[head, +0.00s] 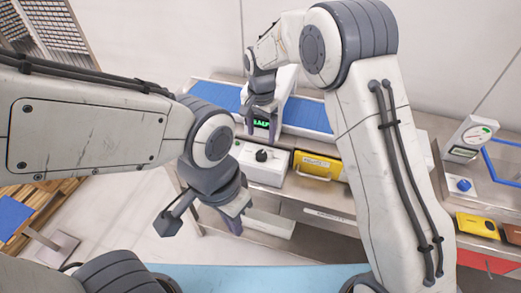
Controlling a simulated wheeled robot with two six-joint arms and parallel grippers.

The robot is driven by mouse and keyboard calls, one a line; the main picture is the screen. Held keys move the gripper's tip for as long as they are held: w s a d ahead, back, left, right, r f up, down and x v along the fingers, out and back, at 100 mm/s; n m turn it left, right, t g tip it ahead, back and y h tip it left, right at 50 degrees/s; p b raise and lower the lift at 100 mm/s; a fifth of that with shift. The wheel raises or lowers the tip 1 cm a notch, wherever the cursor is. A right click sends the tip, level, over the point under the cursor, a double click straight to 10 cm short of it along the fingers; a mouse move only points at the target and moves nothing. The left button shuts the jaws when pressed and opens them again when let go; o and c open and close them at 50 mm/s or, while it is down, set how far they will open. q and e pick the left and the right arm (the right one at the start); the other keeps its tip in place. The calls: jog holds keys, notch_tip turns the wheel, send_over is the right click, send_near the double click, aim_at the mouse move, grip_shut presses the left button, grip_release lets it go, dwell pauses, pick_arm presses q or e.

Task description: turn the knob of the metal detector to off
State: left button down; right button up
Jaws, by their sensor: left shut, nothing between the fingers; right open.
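The metal detector is a white housing (288,88) over the blue conveyor, with a green-lit display (262,123) partly hidden by my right gripper. A white box (276,169) with a black knob (262,155) on its top stands in front of it on the steel bench. My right gripper (262,128) points down, open and empty, its fingers on either side of the display and above and behind the knob, apart from it in the picture. My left gripper (233,222) is shut and empty, lower and to the left of the box, in front of the bench.
A blue conveyor belt (306,114) runs behind. A yellow case (318,166) sits right of the knob box. My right arm hides part of the bench.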

aim_at(261, 154)
notch_tip(261, 154, down, 9)
jog(key=shift+r+p, duration=0.2)
jog(key=shift+p, duration=1)
grip_shut()
